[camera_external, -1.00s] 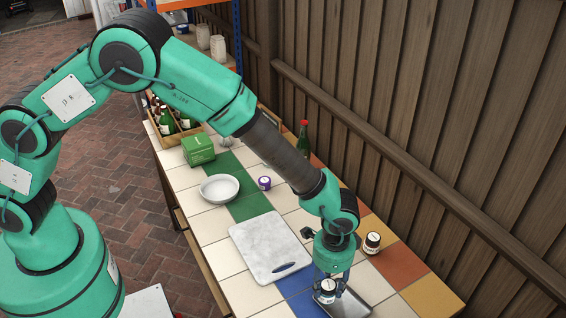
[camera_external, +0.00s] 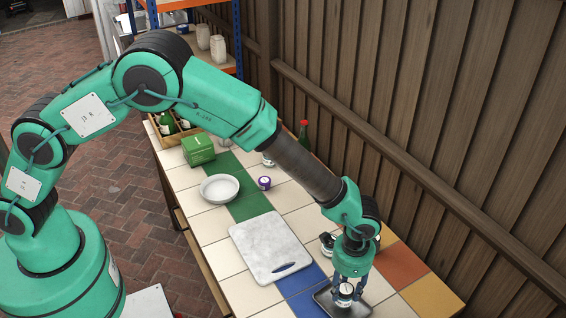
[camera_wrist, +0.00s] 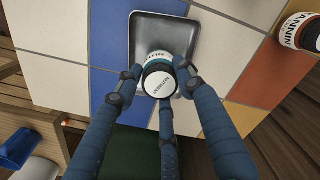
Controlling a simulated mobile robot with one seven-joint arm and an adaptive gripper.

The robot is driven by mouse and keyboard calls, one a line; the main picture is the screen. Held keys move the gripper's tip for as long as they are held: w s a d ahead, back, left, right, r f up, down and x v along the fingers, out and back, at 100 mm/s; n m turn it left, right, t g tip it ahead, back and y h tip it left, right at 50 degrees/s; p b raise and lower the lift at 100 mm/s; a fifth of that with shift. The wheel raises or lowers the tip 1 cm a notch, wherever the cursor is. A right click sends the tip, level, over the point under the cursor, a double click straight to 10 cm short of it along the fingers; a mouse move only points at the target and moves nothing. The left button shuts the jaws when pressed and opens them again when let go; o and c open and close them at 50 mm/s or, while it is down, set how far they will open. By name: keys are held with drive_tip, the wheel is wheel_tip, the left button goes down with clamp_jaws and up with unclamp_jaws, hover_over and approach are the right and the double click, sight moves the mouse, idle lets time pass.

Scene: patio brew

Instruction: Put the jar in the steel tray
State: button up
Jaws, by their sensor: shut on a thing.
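A small jar with a black-rimmed white lid (camera_wrist: 160,80) and a teal-and-white label is between the fingers of my gripper (camera_wrist: 158,84). My gripper (camera_external: 346,287) is shut on the jar (camera_external: 346,292), which is roughly upright. The steel tray (camera_wrist: 143,24) is a shallow grey rectangle beyond and below the jar in the wrist view. In the outside view the tray (camera_external: 322,298) lies at the near end of the table, partly hidden by my gripper and the jar. The jar overlaps the tray in both views; I cannot tell whether its base touches it.
A marble board (camera_external: 265,245) lies left of the tray. A wooden fence runs along the right.

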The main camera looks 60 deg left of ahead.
sight(346, 289)
drive_tip(key=shift+f, duration=0.95)
drive_tip(key=shift+f, duration=0.1)
drive_tip(key=o, duration=1.4)
drive_tip(key=shift+r+p, duration=0.9)
drive_tip(key=shift+r, duration=5.15)
drive_tip(key=shift+r, duration=0.1)
